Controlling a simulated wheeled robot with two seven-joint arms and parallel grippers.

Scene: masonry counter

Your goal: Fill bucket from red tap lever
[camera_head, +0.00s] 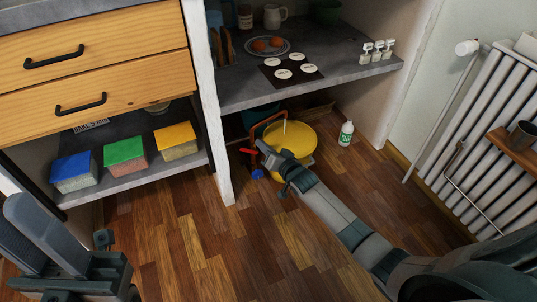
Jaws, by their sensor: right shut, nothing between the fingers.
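A yellow bucket (302,139) stands upright on the wooden floor under the counter. An orange-brown pipe (267,122) curves beside its left rim, and a thin pale stream (285,126) runs down into the bucket. A small red lever (247,151) and a blue handle (257,174) show left of the bucket. My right gripper (264,147) is shut and empty, in front of the bucket's left side and close to the red lever; I cannot tell whether they touch. It hides part of the bucket. My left gripper (42,232) is at the lower left, away from the tap; its jaw gap is unclear.
A white bottle with a green label (346,133) stands right of the bucket. A white post (208,110) rises left of the tap. The counter shelf (240,88) overhangs the bucket. A radiator (480,140) stands at the right.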

